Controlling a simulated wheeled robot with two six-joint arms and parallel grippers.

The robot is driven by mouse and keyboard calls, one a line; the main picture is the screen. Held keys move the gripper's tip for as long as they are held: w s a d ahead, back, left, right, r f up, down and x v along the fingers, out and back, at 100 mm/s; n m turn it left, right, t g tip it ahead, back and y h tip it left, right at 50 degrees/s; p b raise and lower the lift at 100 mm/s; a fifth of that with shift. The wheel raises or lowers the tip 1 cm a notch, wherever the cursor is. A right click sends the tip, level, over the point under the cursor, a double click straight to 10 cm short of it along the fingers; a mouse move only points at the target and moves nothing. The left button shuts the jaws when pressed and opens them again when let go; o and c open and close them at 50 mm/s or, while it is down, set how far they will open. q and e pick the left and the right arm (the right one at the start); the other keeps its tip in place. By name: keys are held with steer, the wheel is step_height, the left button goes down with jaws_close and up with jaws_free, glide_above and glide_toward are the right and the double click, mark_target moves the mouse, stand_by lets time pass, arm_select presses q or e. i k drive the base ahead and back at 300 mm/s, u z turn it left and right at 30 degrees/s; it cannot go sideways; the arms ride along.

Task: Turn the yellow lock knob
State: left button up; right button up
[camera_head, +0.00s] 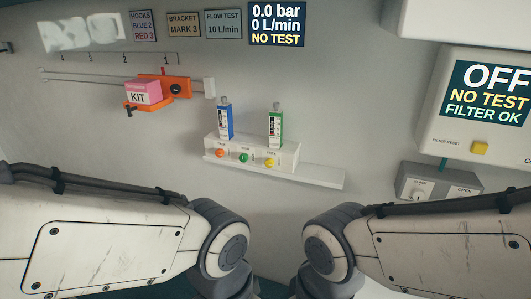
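A small round yellow knob (270,162) sits at the right end of the front of a white holder (292,157) on the wall. An orange knob (220,153) and a green knob (244,158) sit to its left in the same row. Small labels above the knobs are too small to read. A blue unit (225,121) and a green unit (275,128) stand upright in the holder; the green one is above the yellow knob. My two arms reach in low from both sides, below the holder. Both grippers are out of view, and nothing touches the knob.
A ledge (325,176) runs under the holder. An orange bracket (178,87) on a rail carries a pink KIT box (143,92). At right are a panel with a yellow filter reset button (479,147) and a grey switch box (440,182). Wall between holder and panel is bare.

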mark_target(270, 163)
steer(key=z, duration=2.4)
steer(key=k, duration=1.2)
steer(key=u, duration=2.35)
